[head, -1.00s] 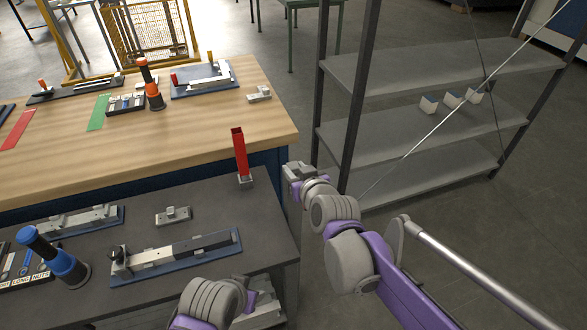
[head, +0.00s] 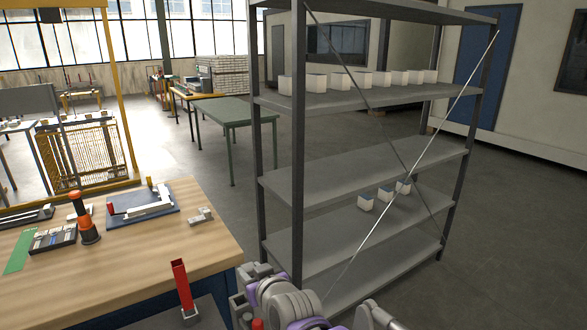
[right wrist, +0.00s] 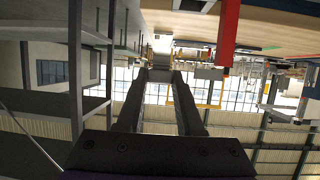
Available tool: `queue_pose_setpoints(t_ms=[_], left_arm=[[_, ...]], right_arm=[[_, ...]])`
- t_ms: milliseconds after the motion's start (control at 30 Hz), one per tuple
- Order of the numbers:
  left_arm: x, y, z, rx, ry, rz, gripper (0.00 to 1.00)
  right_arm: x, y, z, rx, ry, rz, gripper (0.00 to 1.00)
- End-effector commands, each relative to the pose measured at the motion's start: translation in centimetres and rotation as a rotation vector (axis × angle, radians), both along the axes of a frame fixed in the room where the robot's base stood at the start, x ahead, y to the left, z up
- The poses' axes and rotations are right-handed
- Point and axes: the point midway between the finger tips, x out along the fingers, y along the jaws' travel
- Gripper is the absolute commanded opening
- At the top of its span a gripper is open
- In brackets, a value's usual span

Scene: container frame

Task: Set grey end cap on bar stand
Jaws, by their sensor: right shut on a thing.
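The red bar also shows in the right wrist view (right wrist: 228,35). My left gripper is out of view.
A wooden bench (head: 150,270) at left holds a blue plate (head: 143,207) with metal bars, an orange-black tool (head: 87,222) and a grey block (head: 200,215). A grey shelf rack (head: 330,190) with white boxes (head: 366,201) stands at right. Floor (head: 200,165) shows behind the bench.

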Motion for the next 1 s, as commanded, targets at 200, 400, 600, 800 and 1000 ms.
queue_pose_setpoints(t_ms=[200, 400, 600, 800, 1000], left_arm=[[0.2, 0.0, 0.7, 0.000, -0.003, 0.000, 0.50], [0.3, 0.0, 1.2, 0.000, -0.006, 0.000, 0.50], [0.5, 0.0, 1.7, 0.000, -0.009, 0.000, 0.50], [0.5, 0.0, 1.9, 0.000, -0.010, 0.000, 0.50], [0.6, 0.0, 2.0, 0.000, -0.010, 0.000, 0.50]], right_arm=[[3.3, -7.9, -8.3, -0.004, 0.002, -0.158, 0.00], [3.5, -16.4, -15.1, -0.004, 0.002, -0.308, 0.00], [1.3, -24.0, -20.0, -0.002, 0.000, -0.440, 0.00], [-0.8, -28.2, -22.2, 0.000, -0.003, -0.518, 0.00], [-1.6, -29.3, -22.8, 0.001, -0.003, -0.540, 0.00]])
